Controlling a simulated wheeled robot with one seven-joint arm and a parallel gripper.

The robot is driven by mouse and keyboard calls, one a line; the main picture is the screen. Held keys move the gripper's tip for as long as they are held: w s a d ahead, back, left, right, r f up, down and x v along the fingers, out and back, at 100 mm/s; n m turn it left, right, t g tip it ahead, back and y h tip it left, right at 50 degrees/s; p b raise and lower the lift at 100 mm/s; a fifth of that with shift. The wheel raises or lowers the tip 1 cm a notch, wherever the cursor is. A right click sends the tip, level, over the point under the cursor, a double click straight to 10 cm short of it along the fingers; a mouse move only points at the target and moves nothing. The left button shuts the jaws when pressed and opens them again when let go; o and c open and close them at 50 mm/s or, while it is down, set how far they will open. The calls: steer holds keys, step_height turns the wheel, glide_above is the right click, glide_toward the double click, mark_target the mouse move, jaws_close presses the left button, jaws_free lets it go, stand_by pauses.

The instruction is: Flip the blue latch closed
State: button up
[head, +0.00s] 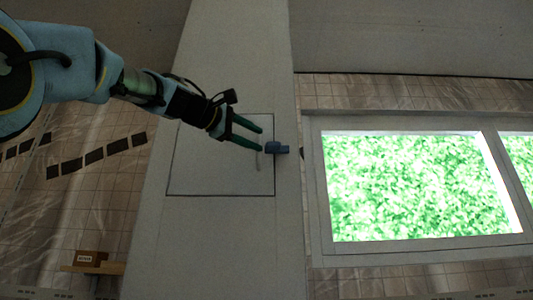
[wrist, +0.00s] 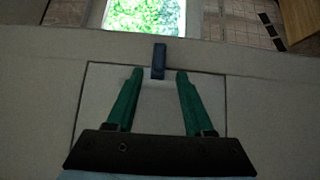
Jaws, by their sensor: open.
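The blue latch (head: 277,148) sits at the right edge of a square panel (head: 200,175) outlined in dark lines on a pale wall or column. In the wrist view the latch (wrist: 159,61) stands upright across the panel's upper edge line, just beyond the fingertips and midway between them. My gripper (head: 260,139) has two green fingers, spread open and empty, over the panel to the left of the latch. The wrist view shows the open fingers (wrist: 157,73) pointing at the latch. A gap seems to remain; contact cannot be told.
A bright window (head: 415,185) with green foliage is to the right of the column. A small brown box (head: 90,257) sits on a wooden shelf (head: 92,268) at the lower left.

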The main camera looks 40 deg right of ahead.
steer(key=a+b, duration=0.1)
steer(key=a, duration=0.2)
steer(key=shift+s+a, duration=0.2)
stand_by(0.5)
